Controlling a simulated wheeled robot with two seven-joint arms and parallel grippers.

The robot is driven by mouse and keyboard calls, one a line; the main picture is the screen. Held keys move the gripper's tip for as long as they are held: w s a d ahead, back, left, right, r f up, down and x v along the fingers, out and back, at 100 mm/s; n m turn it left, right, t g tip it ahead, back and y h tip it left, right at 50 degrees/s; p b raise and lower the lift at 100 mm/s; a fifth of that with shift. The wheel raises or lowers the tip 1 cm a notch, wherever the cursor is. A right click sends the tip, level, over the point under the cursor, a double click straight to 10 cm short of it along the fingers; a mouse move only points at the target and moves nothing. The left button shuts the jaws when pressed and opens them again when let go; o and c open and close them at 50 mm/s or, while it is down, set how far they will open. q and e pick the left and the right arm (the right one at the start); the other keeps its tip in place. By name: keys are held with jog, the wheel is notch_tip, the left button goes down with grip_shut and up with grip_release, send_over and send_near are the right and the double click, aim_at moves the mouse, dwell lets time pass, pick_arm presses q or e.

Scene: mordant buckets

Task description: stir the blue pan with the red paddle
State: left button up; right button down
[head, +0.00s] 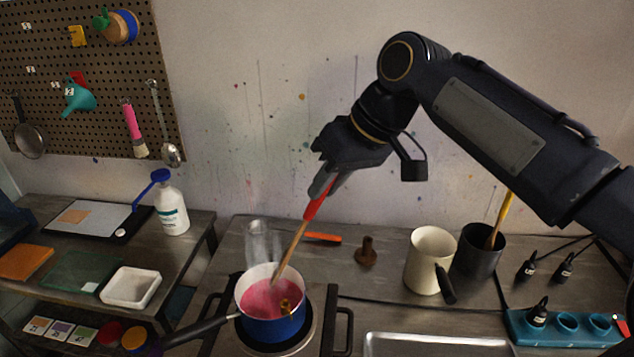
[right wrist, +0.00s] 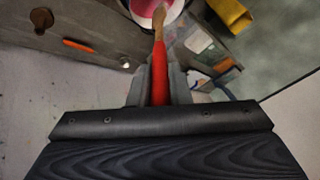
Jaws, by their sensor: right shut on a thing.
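The blue pan (head: 268,322) stands on the round burner plate, with pinkish-red liquid (head: 262,296) inside and a dark handle pointing left. A small yellow-brown thing (head: 285,305) shows in the liquid. The red paddle (head: 316,203) has a red grip and a wooden shaft that slants down into the pan. Its lower end is at the liquid near the far side; its tip is hidden. My right gripper (head: 324,184) is shut on the red grip, above the pan. In the right wrist view the paddle (right wrist: 159,75) runs from between the fingers toward the pan (right wrist: 168,14). My left gripper is not in view.
A clear glass (head: 260,243) stands just behind the pan. A cream jug (head: 430,258) and a dark pot (head: 479,252) with a yellow-handled tool stand to the right. An orange-handled thing (head: 322,238) and a brown stopper-like piece (head: 366,251) lie behind. A metal tray (head: 436,343) is at front right.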

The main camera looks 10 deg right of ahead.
notch_tip(320, 180, down, 10)
jog(key=a+b, duration=0.2)
jog(key=b, duration=0.4)
jog(key=shift+w+a+f+b, duration=0.2)
jog(key=shift+w+a+b, duration=0.15)
jog(key=shift+w+b, duration=0.1)
jog(key=shift+d, duration=0.1)
